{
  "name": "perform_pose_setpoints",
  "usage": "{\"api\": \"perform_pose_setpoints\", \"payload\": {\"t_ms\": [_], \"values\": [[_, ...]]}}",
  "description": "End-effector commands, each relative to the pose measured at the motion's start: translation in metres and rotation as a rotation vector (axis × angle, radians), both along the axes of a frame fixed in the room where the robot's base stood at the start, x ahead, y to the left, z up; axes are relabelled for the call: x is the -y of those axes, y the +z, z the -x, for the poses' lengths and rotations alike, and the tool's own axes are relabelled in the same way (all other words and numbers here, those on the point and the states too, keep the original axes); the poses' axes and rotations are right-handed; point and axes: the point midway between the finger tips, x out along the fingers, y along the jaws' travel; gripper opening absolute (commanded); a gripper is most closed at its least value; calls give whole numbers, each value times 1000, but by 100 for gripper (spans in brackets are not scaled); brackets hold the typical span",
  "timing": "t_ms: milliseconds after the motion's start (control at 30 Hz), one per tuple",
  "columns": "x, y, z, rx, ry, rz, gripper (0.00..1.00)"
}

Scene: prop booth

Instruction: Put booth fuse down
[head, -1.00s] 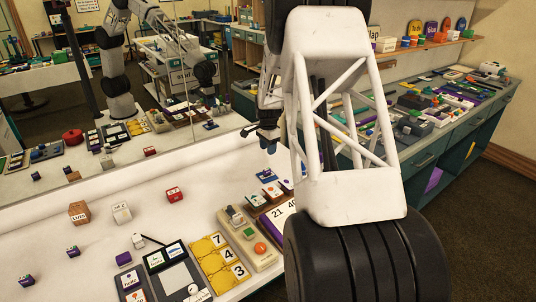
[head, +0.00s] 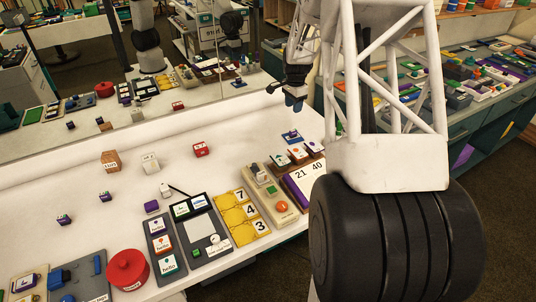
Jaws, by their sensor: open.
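A beige panel (head: 272,203) on the table carries a grey lever-like part (head: 258,172), a green button (head: 271,190) and an orange button (head: 281,207). The grey part stands at the panel's far end and could be the booth fuse, but I see no label that settles it. My gripper (head: 294,104) points down beyond the panel, above the table's far right part. It is apart from the panel and empty. The fingertips are small and dark. My arm and wheel cover the right side of the view.
A card holder (head: 297,156), a number board (head: 306,181) and yellow number tiles (head: 236,212) flank the panel. A red round pot (head: 127,268) stands front left. Small blocks, including a red one (head: 200,149), lie farther back. A mirror stands behind.

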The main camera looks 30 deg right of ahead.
Motion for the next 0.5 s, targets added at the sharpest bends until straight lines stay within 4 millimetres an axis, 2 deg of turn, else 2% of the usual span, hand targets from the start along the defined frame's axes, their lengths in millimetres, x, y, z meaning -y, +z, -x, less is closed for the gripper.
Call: {"api": "perform_pose_setpoints", "payload": {"t_ms": [233,500], "values": [[-55,50,23,21,149,14,43],[-128,107,68,47,365,33,43]]}}
